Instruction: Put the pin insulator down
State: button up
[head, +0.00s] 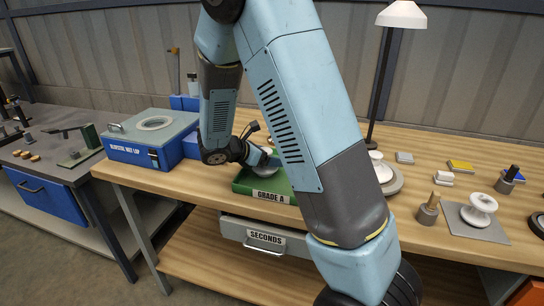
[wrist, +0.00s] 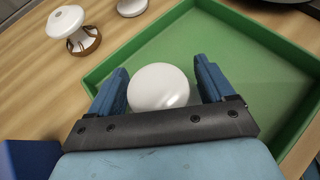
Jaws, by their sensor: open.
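The pin insulator shows in the wrist view as a smooth white rounded top (wrist: 158,87) between my gripper's two blue fingers. My gripper (wrist: 162,68) is open, with a finger on each side of it; a small gap shows at the right finger, and contact at the left is unclear. Both are at the green tray (wrist: 235,35), over its near left part. The insulator's lower part is hidden, so I cannot see its base resting. In the head view the tray, labelled GRADE A (head: 240,187), stands on the wooden bench, partly behind my arm.
A white insulator with a brown base (wrist: 73,28) stands left of the tray in the wrist view. A blue-fronted box (head: 140,140) is left of the tray. A SECONDS drawer (head: 262,238) hangs below. A white spool (head: 480,208) sits on a grey mat at right.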

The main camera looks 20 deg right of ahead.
jog(key=v, duration=1.2)
jog(key=s+d+r+m+y, duration=0.3)
jog(key=s+r+m+y, duration=0.1)
jog(key=s+m, duration=0.3)
jog(key=s+d+r+m+t+y, duration=0.1)
jog(key=s+d+r+m+y, duration=0.2)
jog(key=s+r+m, duration=0.3)
jog(key=s+d+r+m+y, duration=0.3)
jog(key=s+m, duration=0.5)
jog(key=s, duration=0.4)
notch_tip(320, 180, up, 2)
jog(key=shift+d+r+m+t+y, duration=0.15)
jog(key=shift+d+m+t+y, duration=0.2)
jog(key=shift+y, duration=0.55)
